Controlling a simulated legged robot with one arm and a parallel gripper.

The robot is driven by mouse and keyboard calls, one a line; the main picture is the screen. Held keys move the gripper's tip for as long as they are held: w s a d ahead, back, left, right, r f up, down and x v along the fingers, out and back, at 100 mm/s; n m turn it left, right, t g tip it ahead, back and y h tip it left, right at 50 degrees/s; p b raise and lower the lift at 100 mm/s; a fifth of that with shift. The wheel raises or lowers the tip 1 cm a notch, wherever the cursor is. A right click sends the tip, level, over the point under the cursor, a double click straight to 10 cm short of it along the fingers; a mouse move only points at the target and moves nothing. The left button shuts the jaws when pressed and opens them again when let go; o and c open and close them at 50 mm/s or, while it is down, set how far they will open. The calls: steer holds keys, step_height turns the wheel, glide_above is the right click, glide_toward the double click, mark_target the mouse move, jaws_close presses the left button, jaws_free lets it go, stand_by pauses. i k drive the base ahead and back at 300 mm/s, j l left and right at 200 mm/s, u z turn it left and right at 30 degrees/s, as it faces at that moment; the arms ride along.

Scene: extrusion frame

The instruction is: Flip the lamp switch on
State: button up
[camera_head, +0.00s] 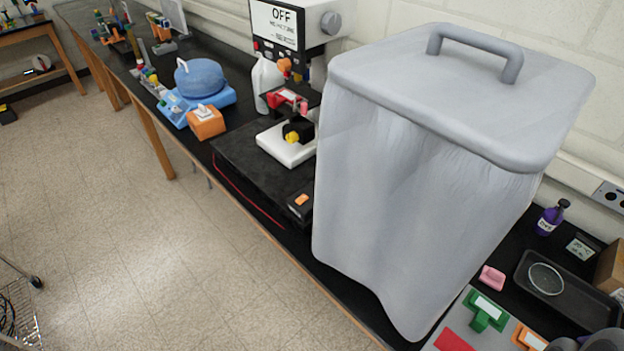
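A small black box with an orange rocker-like top (300,202) sits at the front right corner of a black platform, close to the bench's front edge. It looks like a switch, but its position is too small to read. Behind the platform stands a white and black instrument (290,28) with a sign reading "OFF" and a grey knob on its side. I cannot tell for certain which part is the lamp. My gripper's fingers are not seen. Dark grey rounded shapes at the bottom right corner may be part of my arm.
A large grey lidded bin (410,190) stands on the bench, right beside the switch box, hiding what is behind it. A white-based device (287,146) sits on the platform. An orange box (206,122) and a blue container (201,78) stand left. The floor (150,240) in front is clear.

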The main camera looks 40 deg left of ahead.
mark_target(300, 200)
steer(key=u, duration=1.55)
